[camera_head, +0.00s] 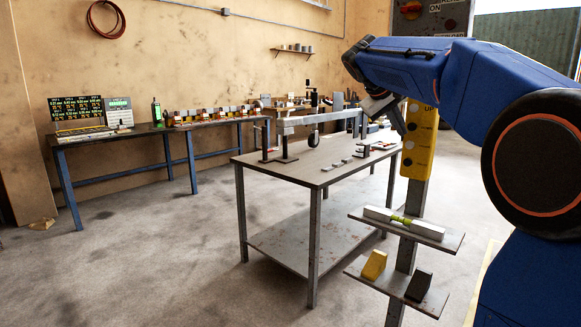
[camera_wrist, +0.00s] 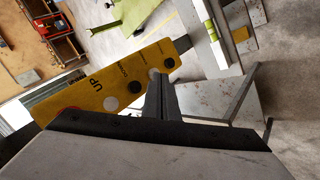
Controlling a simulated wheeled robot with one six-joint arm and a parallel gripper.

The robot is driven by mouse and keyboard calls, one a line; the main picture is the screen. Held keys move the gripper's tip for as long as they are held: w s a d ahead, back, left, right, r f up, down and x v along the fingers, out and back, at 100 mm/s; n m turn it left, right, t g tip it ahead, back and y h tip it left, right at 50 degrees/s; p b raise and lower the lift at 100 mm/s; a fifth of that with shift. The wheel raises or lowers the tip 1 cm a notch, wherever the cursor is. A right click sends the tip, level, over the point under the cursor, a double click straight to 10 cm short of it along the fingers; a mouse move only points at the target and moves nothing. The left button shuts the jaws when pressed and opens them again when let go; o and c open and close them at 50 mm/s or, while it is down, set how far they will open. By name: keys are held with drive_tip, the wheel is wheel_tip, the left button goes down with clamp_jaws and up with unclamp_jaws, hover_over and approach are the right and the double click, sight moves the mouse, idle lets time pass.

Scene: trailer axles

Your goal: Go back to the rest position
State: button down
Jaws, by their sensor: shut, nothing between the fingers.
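My blue arm reaches in from the right of the head view, raised and bent. My gripper (camera_head: 398,127) points down in front of the yellow control box (camera_head: 419,143), above the right end of the metal table (camera_head: 303,178). In the wrist view my gripper (camera_wrist: 160,82) is shut, with nothing between the fingers. The yellow control box (camera_wrist: 110,82) with its "UP" label lies just beyond the fingers there. I cannot tell whether they touch it.
A beam with a small wheel (camera_head: 313,138) rests on the table. The post below the control box carries a shelf with a spirit level (camera_head: 403,222) and a lower shelf with a yellow block (camera_head: 374,265) and a dark block (camera_head: 419,285). A workbench (camera_head: 150,133) stands left. Floor between is clear.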

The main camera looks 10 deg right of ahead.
drive_tip(key=s+a+f+y, duration=0.2)
drive_tip(key=s+a+f, duration=0.3)
drive_tip(key=s+f, duration=0.6)
drive_tip(key=s+a+f+y, duration=0.3)
drive_tip(key=s+a+f, duration=0.3)
drive_tip(key=s+f, duration=0.6)
drive_tip(key=s+a+f+y, duration=0.3)
drive_tip(key=s+a+f, duration=0.2)
drive_tip(key=s+f, duration=0.7)
drive_tip(key=s, duration=0.3)
drive_tip(key=shift+s+a+t, duration=0.3)
drive_tip(key=shift+a+t, duration=0.05)
drive_tip(key=shift+t, duration=0.05)
drive_tip(key=shift+d, duration=0.15)
